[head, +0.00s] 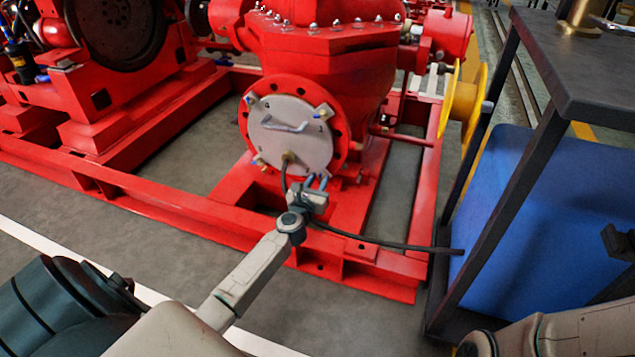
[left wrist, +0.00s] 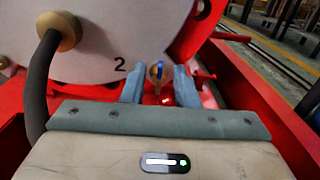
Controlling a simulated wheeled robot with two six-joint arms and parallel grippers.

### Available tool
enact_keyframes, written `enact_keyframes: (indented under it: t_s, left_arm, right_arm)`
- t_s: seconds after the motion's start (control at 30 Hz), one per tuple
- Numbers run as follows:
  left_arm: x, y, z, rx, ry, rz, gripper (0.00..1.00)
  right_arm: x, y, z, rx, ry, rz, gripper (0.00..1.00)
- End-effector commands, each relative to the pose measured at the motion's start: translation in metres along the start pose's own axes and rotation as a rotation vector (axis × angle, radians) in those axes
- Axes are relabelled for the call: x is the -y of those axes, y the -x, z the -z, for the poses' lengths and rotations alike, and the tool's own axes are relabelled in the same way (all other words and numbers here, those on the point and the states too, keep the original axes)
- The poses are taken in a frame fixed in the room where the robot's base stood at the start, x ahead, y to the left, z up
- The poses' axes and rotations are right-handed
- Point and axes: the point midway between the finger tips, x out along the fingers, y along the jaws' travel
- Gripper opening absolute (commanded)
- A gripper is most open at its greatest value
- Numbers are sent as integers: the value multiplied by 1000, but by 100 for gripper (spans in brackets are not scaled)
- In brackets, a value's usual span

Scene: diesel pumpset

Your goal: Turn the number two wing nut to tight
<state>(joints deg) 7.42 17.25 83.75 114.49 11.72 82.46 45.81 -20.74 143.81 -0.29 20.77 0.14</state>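The number two wing nut (left wrist: 157,72) is a small brass-coloured piece with a blue mark, beside the printed "2" on the pale round cover plate (head: 290,138). My left gripper (head: 319,181) is at the plate's lower right edge. In the left wrist view my left gripper (left wrist: 160,82) is open. Its two grey-blue fingers stand on either side of the wing nut, with a gap visible. I cannot tell whether the fingers touch it. In the head view this nut is hidden by or lost against the gripper. My right gripper is not in view.
A black hose (head: 375,243) runs from the plate's brass fitting (head: 288,157), close beside my left gripper. Other wing nuts (head: 324,111) sit around the plate. The red base frame (head: 200,225) lies below. A dark table frame (head: 500,190) and blue tank (head: 545,200) stand right.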

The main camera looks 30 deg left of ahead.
Motion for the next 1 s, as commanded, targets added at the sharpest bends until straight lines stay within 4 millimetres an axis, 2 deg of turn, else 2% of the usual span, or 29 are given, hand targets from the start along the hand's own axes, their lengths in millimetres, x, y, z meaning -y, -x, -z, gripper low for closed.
enact_keyframes:
  t_s: [0.03, 0.13, 0.17, 0.63, 1.0]
  left_arm:
    - [0, 0, 0, 0, 0, 0, 23]
    - [0, 0, 0, 0, 0, 0, 3]
    - [0, 0, 0, 0, 0, 0, 0]
    - [1, 0, -1, 0, -62, 0, 0]
    - [4, 0, -2, 0, -346, 0, 0]
  right_arm:
    - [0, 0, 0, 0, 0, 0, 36]
    - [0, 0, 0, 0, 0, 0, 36]
    - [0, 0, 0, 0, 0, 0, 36]
    - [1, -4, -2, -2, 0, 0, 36]
    - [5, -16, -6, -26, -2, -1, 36]
